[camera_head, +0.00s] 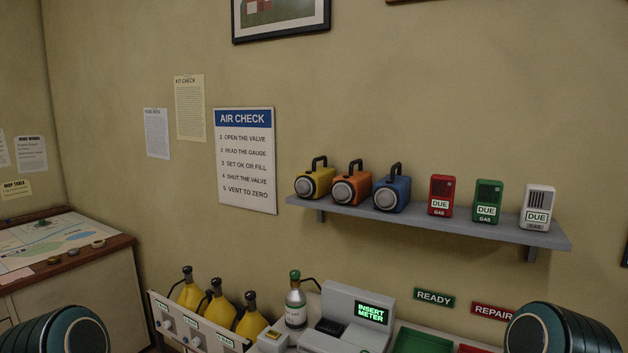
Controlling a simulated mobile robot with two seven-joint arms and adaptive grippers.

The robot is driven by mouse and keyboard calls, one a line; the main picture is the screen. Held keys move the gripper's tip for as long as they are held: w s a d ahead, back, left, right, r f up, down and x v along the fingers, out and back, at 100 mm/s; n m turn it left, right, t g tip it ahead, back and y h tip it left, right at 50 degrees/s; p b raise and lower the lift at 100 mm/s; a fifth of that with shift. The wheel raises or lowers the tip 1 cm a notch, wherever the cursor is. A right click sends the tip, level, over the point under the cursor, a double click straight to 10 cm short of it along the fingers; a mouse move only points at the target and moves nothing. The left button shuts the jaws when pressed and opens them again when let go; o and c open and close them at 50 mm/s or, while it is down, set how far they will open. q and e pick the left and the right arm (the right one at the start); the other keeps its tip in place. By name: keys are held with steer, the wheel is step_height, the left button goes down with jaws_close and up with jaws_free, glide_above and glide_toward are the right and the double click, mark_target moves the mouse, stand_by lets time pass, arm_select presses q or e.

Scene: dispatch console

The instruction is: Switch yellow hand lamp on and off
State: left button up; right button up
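The yellow hand lamp (315,182) stands on the left end of the grey wall shelf (420,222), with a black handle on top and its round lens facing left and forward. No light shows clearly from its lens. An orange hand lamp (352,186) and a blue hand lamp (392,192) stand to its right. Parts of my two arms show at the bottom left and bottom right corners, well below the shelf and apart from the lamps. Neither gripper is in the picture.
A red (441,196), a green (487,202) and a white gas meter (537,206) share the shelf. Below stand yellow cylinders (220,309), a grey bottle (295,305) and a console reading INSERT METER (372,313). A green tray (422,343) lies right. Wall before the shelf is clear.

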jaws_close()
stand_by(1.4)
